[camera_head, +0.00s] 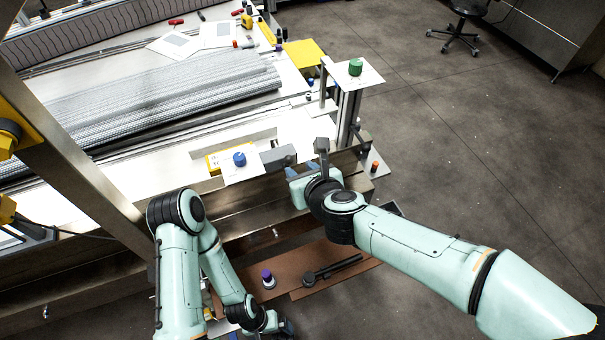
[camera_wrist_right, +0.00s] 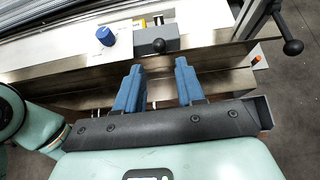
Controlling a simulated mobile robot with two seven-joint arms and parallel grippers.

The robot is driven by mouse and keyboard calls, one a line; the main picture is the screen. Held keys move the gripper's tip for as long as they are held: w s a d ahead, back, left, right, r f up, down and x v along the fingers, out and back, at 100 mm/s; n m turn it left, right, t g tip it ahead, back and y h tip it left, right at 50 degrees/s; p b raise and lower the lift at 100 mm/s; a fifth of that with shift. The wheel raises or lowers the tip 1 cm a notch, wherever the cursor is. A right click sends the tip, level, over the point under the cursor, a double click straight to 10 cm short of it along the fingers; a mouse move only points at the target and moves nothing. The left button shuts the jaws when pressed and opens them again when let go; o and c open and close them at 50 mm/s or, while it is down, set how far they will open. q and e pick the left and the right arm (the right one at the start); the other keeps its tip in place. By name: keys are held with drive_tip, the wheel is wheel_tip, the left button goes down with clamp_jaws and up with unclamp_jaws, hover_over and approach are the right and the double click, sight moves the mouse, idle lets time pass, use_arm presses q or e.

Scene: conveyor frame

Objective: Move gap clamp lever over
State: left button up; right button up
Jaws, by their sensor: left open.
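A metal lever with a black ball knob (camera_wrist_right: 292,47) stands at the upper right of the right wrist view, to the right of my fingers and apart from them. I cannot tell for certain whether it is the gap clamp lever. A grey block (camera_wrist_right: 150,42) with a black knob sits on the frame edge beyond my fingertips; the block also shows in the head view (camera_head: 275,157). My right gripper (camera_wrist_right: 158,66) has its blue fingers spread with nothing between them; it also shows at the frame edge (camera_head: 298,171). My left gripper (camera_head: 286,327) is low, partly hidden by its arm and cut by the picture's bottom.
A blue knob (camera_head: 239,159) on a white plate is left of the grey block. A green knob (camera_head: 356,67) tops a post at the right. Open floor lies right.

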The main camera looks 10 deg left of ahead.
sight(290, 160)
drive_tip(key=b+x, duration=0.1)
drive_tip(key=x, duration=0.6)
drive_tip(key=shift+w+a+f, duration=0.15)
drive_tip(key=shift+w+a, duration=0.05)
drive_tip(key=shift+w+a+f, duration=0.1)
drive_tip(key=shift+w, duration=0.1)
drive_tip(key=shift+c, duration=0.9)
drive_tip(key=c, duration=0.4)
use_arm(q)
drive_tip(key=shift+s+f+b, duration=0.2)
drive_tip(key=shift+f+b, duration=0.2)
drive_tip(key=shift+f, duration=0.25)
drive_tip(key=shift+s+f+b, duration=0.25)
drive_tip(key=shift+f+b, duration=0.2)
drive_tip(key=shift+f, duration=0.15)
drive_tip(key=shift+s+f+b, duration=0.2)
drive_tip(key=shift+f+b, duration=0.2)
drive_tip(key=shift+f, duration=0.25)
use_arm(e)
drive_tip(key=shift+s+d+f, duration=0.25)
drive_tip(key=shift+s+f, duration=0.05)
drive_tip(key=shift+s, duration=0.15)
drive_tip(key=shift+s+d+f, duration=0.3)
drive_tip(key=shift+s, duration=0.1)
use_arm(q)
drive_tip(key=shift+f, duration=0.1)
use_arm(e)
drive_tip(key=shift+f, duration=0.15)
